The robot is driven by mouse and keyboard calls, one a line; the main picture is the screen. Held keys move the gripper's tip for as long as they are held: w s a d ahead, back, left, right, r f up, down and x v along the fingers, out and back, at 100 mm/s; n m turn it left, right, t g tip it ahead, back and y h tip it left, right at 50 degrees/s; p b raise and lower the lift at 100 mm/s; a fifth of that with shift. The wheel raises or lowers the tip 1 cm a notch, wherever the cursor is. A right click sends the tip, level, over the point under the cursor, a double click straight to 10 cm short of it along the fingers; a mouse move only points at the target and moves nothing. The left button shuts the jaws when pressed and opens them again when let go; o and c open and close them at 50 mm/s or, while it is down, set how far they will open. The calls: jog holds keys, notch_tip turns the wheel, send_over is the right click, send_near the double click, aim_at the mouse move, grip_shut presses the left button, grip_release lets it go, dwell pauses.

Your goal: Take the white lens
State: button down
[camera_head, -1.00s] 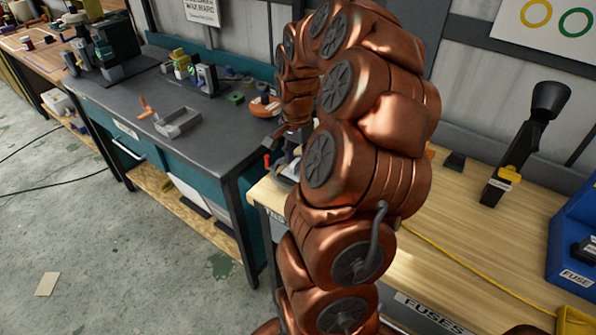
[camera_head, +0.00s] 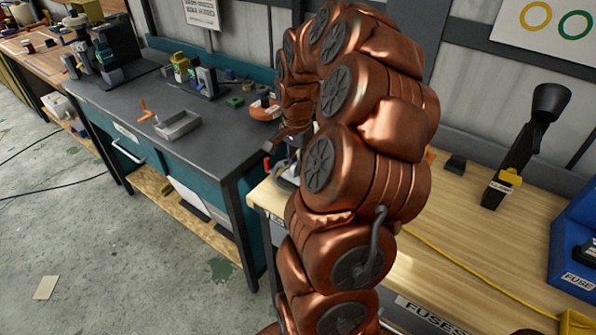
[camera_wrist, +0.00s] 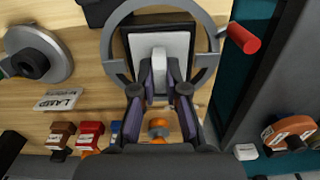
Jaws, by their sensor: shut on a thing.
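A small white piece, which I take for the white lens (camera_wrist: 158,66), shows between my fingertips in the wrist view. My gripper (camera_wrist: 159,76) is shut on it. Behind it is a pale grey panel (camera_wrist: 178,45) in a dark square frame. A grey ring (camera_wrist: 112,30) with a red handle (camera_wrist: 243,38) surrounds that frame. I cannot tell whether the lens touches the panel. In the head view my copper arm hides the gripper and the lens.
Left of the ring are a round metal part (camera_wrist: 38,55) and a label plate (camera_wrist: 60,100) on the wooden bench. Small coloured blocks, including a red one (camera_wrist: 90,134), lie nearer. A dark bench (camera_head: 120,95) adjoins. A black lamp-like tool (camera_head: 525,145) stands right of my arm.

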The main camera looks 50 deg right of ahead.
jog(key=shift+r, duration=0.9)
dwell(0.5)
jog(key=shift+r+b, duration=0.35)
jog(key=shift+r, duration=1.3)
